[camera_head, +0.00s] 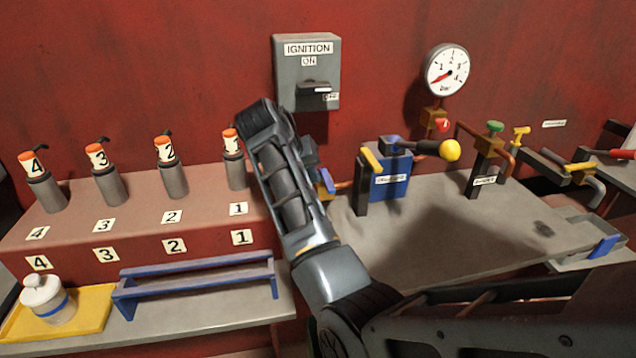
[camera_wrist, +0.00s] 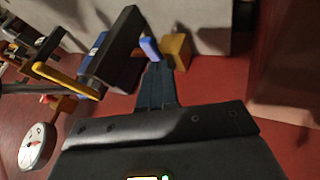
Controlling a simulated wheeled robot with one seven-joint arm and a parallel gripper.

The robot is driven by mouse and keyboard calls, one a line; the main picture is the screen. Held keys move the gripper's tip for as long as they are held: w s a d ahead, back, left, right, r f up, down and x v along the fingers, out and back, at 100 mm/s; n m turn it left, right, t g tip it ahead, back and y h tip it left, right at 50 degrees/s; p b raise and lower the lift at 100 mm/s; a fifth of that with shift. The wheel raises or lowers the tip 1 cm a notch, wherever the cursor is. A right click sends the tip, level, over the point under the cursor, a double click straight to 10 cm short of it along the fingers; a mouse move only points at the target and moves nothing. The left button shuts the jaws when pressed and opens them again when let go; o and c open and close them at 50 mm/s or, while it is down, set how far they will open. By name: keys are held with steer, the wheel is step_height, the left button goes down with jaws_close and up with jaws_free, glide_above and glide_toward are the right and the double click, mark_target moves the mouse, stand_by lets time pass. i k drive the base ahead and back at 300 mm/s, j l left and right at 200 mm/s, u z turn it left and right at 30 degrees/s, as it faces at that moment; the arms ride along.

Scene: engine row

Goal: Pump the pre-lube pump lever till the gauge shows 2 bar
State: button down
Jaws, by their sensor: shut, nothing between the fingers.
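The pre-lube pump is likely the blue block (camera_head: 390,188) with a black lever ending in a yellow knob (camera_head: 450,150); its label is too small to read. The lever sticks out to the right, roughly level. The round white bar gauge (camera_head: 447,70) is on the red wall above, its red needle at the lower left, near the low end. It also shows in the wrist view (camera_wrist: 37,147). My gripper (camera_wrist: 157,85) is shut and empty, left of the pump and apart from the knob. In the head view my arm mostly hides it.
A dark upright plate (camera_wrist: 113,45) with a yellow strip stands beside the pump. A small blue piece (camera_wrist: 150,48) and brass block (camera_wrist: 177,50) are close to my fingertips. The grey bench (camera_head: 450,240) in front is clear.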

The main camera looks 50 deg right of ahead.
mark_target(449, 150)
steer(key=k, duration=1)
